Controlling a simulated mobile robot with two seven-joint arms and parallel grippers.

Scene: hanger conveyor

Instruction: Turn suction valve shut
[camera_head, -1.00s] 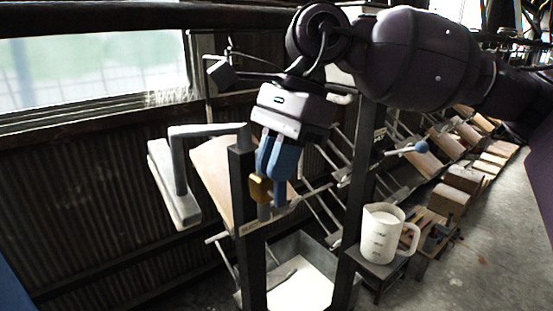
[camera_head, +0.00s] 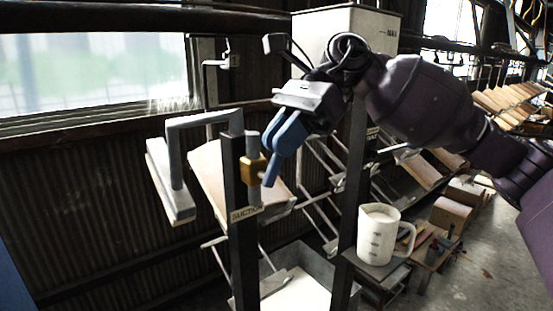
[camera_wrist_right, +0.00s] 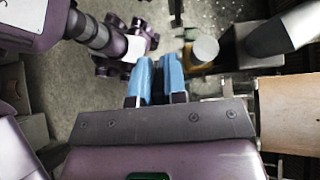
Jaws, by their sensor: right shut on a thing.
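The suction valve shows as a brass-coloured body (camera_head: 253,170) on a grey pipe, beside a dark post with a label reading SUCTION (camera_head: 245,213). The brass body also shows in the right wrist view (camera_wrist_right: 190,64), just beyond the fingers. My right gripper (camera_head: 279,150) comes in from the upper right, tilted, with its blue fingers close together. It is shut on the valve's blue handle (camera_head: 270,174), of which only the lower end shows below the fingers. The wrist view shows a narrow gap between the fingers (camera_wrist_right: 160,68). My left gripper is not in view.
A thick grey pipe (camera_head: 203,120) bends down left of the post. A second dark post (camera_head: 346,215) stands to the right. A white jug (camera_head: 377,232) stands on a small stand beside it.

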